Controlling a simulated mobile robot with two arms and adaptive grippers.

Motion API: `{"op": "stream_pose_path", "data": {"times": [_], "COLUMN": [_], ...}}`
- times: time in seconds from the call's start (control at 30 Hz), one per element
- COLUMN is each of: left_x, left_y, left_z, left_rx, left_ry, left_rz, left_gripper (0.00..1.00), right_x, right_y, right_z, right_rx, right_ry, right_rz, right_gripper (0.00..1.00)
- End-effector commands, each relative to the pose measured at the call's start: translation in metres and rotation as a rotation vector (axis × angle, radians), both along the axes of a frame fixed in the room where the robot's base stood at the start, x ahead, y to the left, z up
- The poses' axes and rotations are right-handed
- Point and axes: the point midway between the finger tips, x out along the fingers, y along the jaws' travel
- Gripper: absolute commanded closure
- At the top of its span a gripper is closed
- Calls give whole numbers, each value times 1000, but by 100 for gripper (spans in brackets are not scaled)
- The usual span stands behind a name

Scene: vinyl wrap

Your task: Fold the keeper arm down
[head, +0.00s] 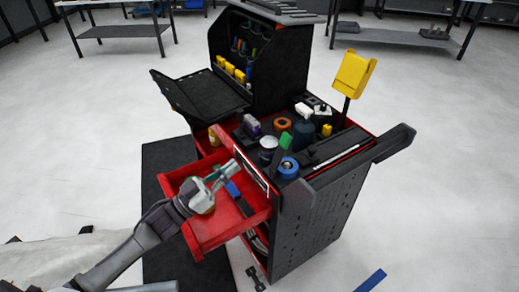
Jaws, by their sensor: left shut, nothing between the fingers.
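A black and red tool cart (325,225) stands in the middle of the head view. I cannot tell for certain which of its parts is the keeper arm. A red upright piece (215,136) shows at the left edge of its top. My left gripper (232,170) is shut and empty, over the open red drawer (215,232) and close to the cart's front edge. It hides part of the drawer and the front edge behind it. My right gripper is out of view.
Bottles, tape rolls and other items crowd the cart top, including a blue roll (288,167). A yellow holder (354,73) rises on a dark post at the back right. A black open cabinet (262,55) stands behind.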

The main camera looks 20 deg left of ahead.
Motion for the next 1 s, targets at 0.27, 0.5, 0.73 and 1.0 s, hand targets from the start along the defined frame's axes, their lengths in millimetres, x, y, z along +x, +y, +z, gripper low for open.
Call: {"op": "stream_pose_path", "data": {"times": [0.27, 0.5, 0.73, 1.0], "left_x": [-1, 6, 36, 76], "left_y": [-1, -7, -32, -66], "left_z": [-1, 5, 24, 38], "left_rx": [10, 7, 5, 5], "left_ry": [-4, -6, -8, -2], "left_rz": [-7, -5, -6, -4], "left_gripper": [100, 100, 100, 100], "right_x": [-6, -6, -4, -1], "right_y": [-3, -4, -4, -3], "right_z": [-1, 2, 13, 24], "right_rx": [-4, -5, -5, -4], "right_ry": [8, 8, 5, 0], "right_rz": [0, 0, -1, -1], "right_gripper": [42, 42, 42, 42]}}
